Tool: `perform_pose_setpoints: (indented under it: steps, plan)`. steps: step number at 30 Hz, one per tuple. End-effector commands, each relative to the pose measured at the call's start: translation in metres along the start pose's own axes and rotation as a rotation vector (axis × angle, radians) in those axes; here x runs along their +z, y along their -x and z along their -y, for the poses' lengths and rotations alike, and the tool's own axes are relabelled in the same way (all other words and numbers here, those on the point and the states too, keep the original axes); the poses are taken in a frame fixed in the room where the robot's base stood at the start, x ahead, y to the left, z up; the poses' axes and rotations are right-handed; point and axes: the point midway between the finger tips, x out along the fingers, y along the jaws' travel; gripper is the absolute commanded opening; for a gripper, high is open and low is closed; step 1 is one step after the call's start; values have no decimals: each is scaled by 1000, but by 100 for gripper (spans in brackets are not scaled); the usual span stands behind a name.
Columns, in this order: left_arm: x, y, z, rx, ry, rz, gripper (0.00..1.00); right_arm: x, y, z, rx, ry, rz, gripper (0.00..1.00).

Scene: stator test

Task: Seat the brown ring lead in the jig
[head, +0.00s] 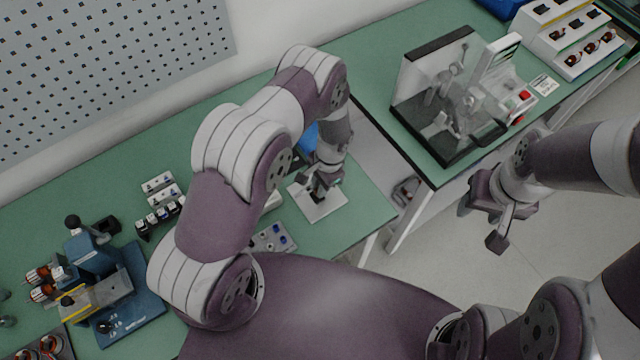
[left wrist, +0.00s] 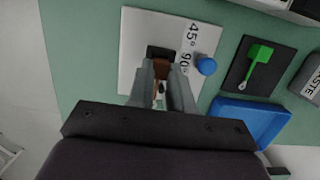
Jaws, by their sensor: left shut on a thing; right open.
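The jig is a white plate (left wrist: 137,40) with a dark block (left wrist: 160,51) and the marks 45° and 90°; it also shows in the head view (head: 327,210). My left gripper (left wrist: 167,75) is shut on the brown ring lead (left wrist: 178,64), with its fingertips at the dark block. Only a little brown shows between the fingers; the rest of the lead is hidden. I cannot tell whether it touches the block. In the head view my left gripper (head: 318,192) is over the plate. My right gripper (head: 495,222) is open and empty, above the floor.
A blue knob (left wrist: 206,66) stands at the plate's right edge. Beyond it are a black mat (left wrist: 240,78) with a green tool (left wrist: 259,55) and a blue tray (left wrist: 268,104). A clear-sided tester (head: 445,105) stands on the other bench. A blue press (head: 95,260) is at the left.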

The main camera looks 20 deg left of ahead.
Motion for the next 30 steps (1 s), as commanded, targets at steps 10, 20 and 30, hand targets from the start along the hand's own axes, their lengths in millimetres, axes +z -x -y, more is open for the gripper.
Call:
perform_pose_setpoints:
  steps: [10, 20, 30]
  plan:
    - [0, -1, 0, 0, 0, 0, 0, 0, -2, 0, 0, 0, 0, 49]
    - [-1, -7, 0, 0, 0, 0, 0, 1, -8, 0, 0, 0, 0, 49]
    - [-2, -9, 0, 0, 0, 0, 0, 1, -12, 0, 0, 0, 0, 49]
